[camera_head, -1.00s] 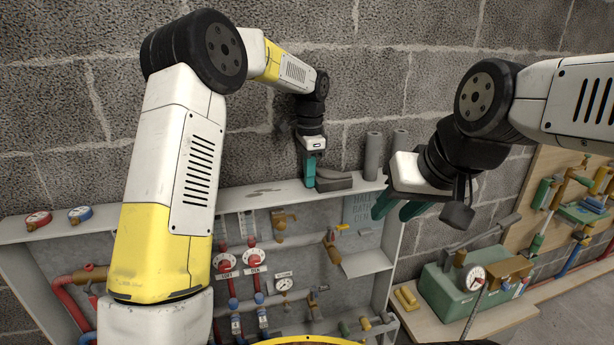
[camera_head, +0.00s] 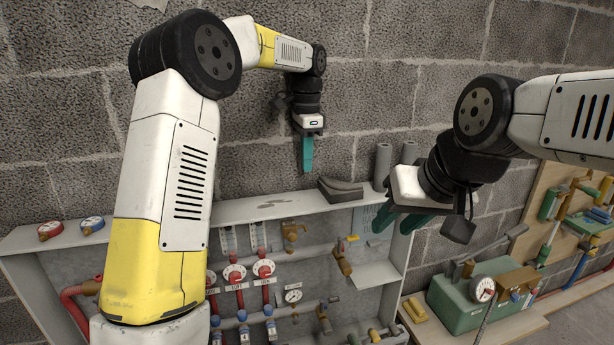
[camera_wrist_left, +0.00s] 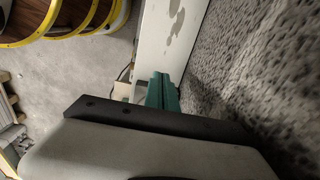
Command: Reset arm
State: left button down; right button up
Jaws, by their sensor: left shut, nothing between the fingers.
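My left gripper (camera_head: 307,155) hangs above the cabinet's top shelf, close to the block wall, with its green fingers pointing down. Its fingers are together and empty. The fingers also show in the left wrist view (camera_wrist_left: 163,92), with the white shelf beyond them. My right gripper (camera_head: 407,219) is at the right of the head view, in front of the cabinet's right side. Its green fingers point down and left and stand apart, with nothing seen between them.
The open cabinet's top shelf (camera_head: 240,222) carries two gauges (camera_head: 70,227), a dark grey curved piece (camera_head: 341,189) and grey rolls (camera_head: 383,165). Pipes and red valves (camera_head: 264,268) fill the cabinet. A green pump box (camera_head: 465,295) stands at the right. Reels with yellow rims (camera_wrist_left: 85,18) show in the left wrist view.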

pick_arm(q)
jog(key=s+a+r+n+t+h, duration=0.1)
jog(key=s+a+r+n, duration=0.25)
jog(key=s, duration=0.35)
jog(key=s+a+r+n+t, duration=0.2)
jog(key=s+a+r+n, duration=0.15)
jog(key=s+a, duration=0.2)
jog(key=s+a+f+n+t, duration=0.1)
jog(key=s+a+f+n, duration=0.1)
jog(key=s, duration=0.6)
jog(key=s+a+f+n+t+h, duration=0.1)
jog(key=s+a+f+n+t, duration=0.1)
jog(key=s+n, duration=0.3)
jog(key=s+f, duration=0.1)
jog(key=s, duration=0.3)
jog(key=shift+s+a+f, duration=0.2)
jog(key=shift+a+f, duration=0.15)
jog(key=shift+f, duration=0.05)
